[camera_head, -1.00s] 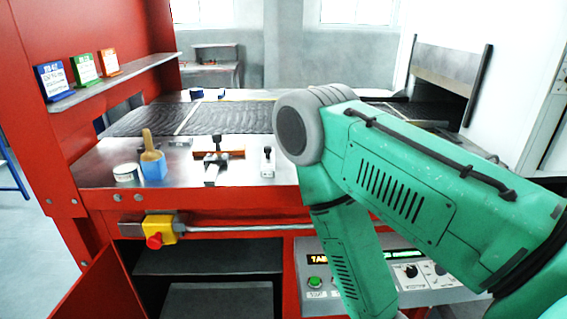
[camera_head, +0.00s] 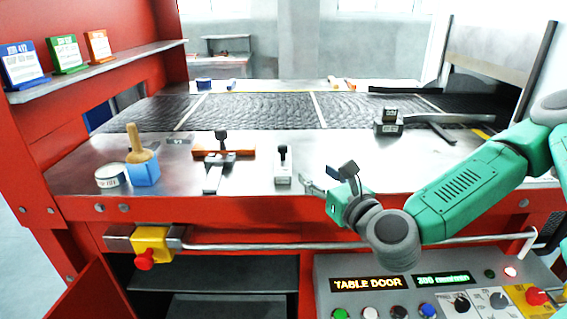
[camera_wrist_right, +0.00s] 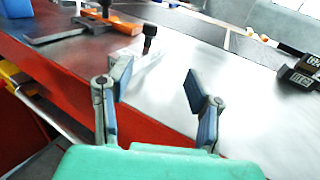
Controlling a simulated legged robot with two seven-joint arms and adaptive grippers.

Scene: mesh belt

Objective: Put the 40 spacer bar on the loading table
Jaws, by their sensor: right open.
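My right gripper (camera_head: 326,180) is open and empty, low over the front edge of the metal loading table (camera_head: 320,150). It also shows in the right wrist view (camera_wrist_right: 158,82), with its two fingers apart. A small pale metal block with a black knob (camera_head: 283,166) stands upright just left of the gripper; in the wrist view the block (camera_wrist_right: 140,50) lies beyond the left finger. Dark labelled blocks (camera_head: 388,123) sit on the table farther back and right. I cannot read their labels, so I cannot tell which piece is the 40 spacer bar. My left gripper is out of view.
An orange bar with a black-knobbed clamp (camera_head: 215,160) lies left of the pale block. A mesh belt (camera_head: 260,108) runs behind. A rail and control panel sit below the front edge.

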